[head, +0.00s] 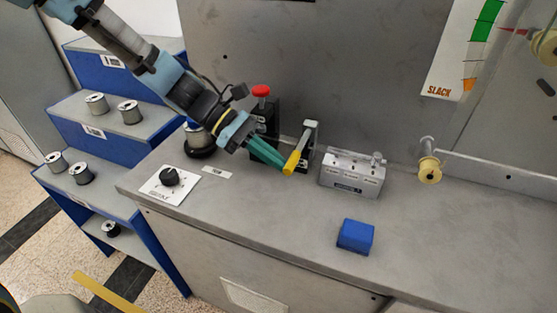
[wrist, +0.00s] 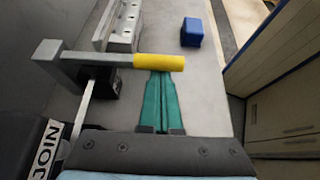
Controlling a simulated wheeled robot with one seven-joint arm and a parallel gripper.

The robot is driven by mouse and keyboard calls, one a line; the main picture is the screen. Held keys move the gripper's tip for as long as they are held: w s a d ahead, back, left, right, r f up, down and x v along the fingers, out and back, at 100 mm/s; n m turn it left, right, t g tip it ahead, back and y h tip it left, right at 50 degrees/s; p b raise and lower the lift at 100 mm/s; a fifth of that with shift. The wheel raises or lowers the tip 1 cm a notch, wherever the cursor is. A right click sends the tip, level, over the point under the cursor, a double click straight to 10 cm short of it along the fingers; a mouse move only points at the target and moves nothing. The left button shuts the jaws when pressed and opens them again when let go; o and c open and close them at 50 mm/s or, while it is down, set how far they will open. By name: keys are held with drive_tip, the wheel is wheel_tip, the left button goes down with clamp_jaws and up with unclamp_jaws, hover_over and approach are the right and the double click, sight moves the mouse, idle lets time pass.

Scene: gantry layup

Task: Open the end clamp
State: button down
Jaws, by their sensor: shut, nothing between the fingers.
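The end clamp (head: 309,135) stands on the bench at the foot of the grey panel. Its grey lever ends in a yellow handle (head: 292,162), which points out toward the bench front. In the wrist view the yellow handle (wrist: 159,62) lies across the picture, on a grey arm (wrist: 85,57) above a black base. My gripper (head: 284,167) has green fingers, shut together and empty. Their tips are at the yellow handle; in the wrist view the gripper (wrist: 160,76) ends right at the handle's edge. I cannot tell whether they touch it.
A grey metal block (head: 352,174) stands right of the clamp. A blue block (head: 355,236) lies nearer the front edge. A black unit with a red button (head: 261,91) stands behind my gripper. A dial plate (head: 169,185) is at left.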

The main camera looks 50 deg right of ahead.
drive_tip(key=shift+r, duration=0.2)
wheel_tip(320, 180, up, 2)
drive_tip(key=shift+d+p, duration=0.1)
drive_tip(key=shift+p, duration=1.05)
drive_tip(key=shift+w+d+r+p, duration=0.1)
drive_tip(key=shift+d+r+p, duration=0.15)
drive_tip(key=shift+r+p, duration=0.55)
drive_tip(key=shift+w+d+r+p, duration=0.1)
drive_tip(key=shift+d+r+p, duration=0.2)
drive_tip(key=shift+r+p, duration=0.45)
drive_tip(key=shift+w+d+r+p, duration=0.1)
drive_tip(key=shift+d+r+p, duration=0.15)
drive_tip(key=shift+r+p, duration=0.55)
drive_tip(key=shift+f, duration=0.1)
